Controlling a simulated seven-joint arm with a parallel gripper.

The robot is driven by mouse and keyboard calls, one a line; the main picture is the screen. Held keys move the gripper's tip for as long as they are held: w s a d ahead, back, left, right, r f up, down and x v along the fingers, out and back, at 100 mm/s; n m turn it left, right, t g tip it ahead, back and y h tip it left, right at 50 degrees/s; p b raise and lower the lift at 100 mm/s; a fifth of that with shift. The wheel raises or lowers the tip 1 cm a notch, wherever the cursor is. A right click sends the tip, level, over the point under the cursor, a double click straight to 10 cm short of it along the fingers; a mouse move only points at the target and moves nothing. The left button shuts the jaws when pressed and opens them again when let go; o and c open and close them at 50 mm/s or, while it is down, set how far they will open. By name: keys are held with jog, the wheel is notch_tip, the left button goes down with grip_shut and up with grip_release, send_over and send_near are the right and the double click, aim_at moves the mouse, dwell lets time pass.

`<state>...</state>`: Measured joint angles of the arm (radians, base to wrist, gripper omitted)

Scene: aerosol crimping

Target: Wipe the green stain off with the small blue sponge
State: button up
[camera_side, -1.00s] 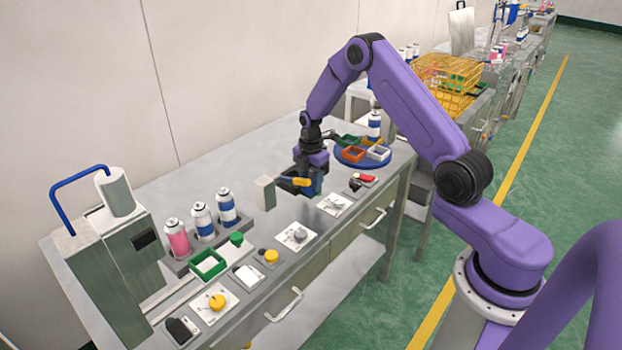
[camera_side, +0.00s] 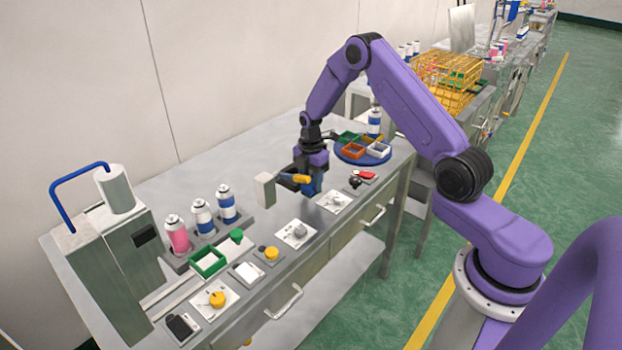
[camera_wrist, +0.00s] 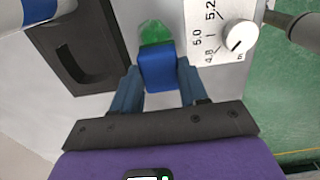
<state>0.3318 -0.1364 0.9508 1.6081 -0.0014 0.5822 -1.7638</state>
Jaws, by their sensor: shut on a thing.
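My gripper (camera_wrist: 158,75) is shut on the small blue sponge (camera_wrist: 158,68), which sits between the two fingertips in the wrist view. The green stain (camera_wrist: 154,32) shows on the grey bench top just beyond the sponge. The sponge hides part of the stain's near edge. I cannot tell whether the sponge touches the surface. In the side view, my gripper (camera_side: 311,180) is low over the bench, and the stain cannot be made out there.
A dial plate (camera_wrist: 225,30) lies right of the stain, and a dark block with a recess (camera_wrist: 85,50) lies left. In the side view, a pale block (camera_side: 264,190) stands left of my gripper. A round blue tray with coloured bins (camera_side: 345,158) is behind right. Cans (camera_side: 202,218) stand left.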

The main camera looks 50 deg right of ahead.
jog(key=shift+f, duration=0.55)
jog(key=shift+d, duration=3.15)
jog(key=shift+a+r, duration=0.15)
jog(key=shift+a, duration=3.05)
